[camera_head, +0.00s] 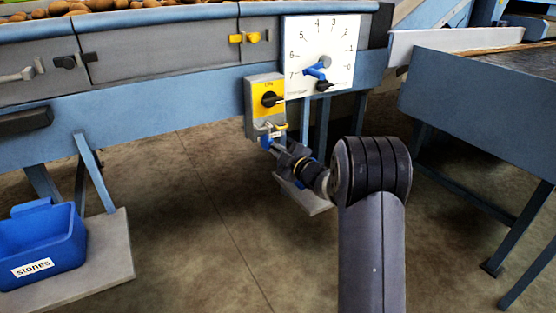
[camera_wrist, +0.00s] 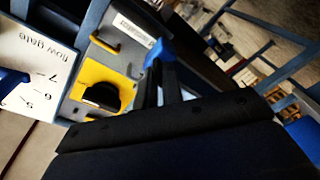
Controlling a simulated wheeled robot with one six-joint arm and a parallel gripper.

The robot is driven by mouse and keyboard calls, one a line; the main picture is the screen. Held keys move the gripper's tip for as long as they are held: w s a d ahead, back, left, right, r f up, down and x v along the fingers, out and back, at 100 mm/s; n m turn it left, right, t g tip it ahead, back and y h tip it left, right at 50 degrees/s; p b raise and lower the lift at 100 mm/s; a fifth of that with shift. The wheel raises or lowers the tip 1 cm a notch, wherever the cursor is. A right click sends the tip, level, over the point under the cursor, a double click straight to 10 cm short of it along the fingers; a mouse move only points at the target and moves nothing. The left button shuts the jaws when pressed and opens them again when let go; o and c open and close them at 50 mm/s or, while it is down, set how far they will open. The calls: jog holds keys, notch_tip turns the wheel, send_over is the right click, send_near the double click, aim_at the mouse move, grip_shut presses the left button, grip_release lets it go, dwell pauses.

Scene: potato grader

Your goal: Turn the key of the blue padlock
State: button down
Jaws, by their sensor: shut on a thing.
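The blue padlock (camera_head: 266,142) hangs just below the grey and yellow switch box (camera_head: 252,110). In the wrist view it shows as a small blue block (camera_wrist: 154,52) right at the tips of my jaws. My gripper (camera_head: 274,149) reaches up to it from the lower right. The jaws (camera_wrist: 160,78) are close together on a small part at the padlock, which I take to be its key. The key itself is hidden between the fingers, so I cannot see its angle.
The switch box has a black knob (camera_head: 270,99) and a yellow bar (camera_wrist: 104,45) near the padlock. A white dial plate (camera_head: 340,45) with a blue pointer (camera_head: 316,71) is close above right. A blue stones bin (camera_head: 40,235) stands far left. The floor below is mostly open.

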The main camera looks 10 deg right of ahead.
jog(key=n+b, duration=0.2)
jog(key=n, duration=0.1)
jog(key=shift+f+n, duration=0.1)
jog(key=shift+n, duration=1.7)
jog(key=c, duration=1.5)
grip_release()
jog(key=shift+c, duration=0.2)
jog(key=p+v, duration=0.2)
jog(key=v, duration=0.8)
jog(key=shift+s, duration=0.35)
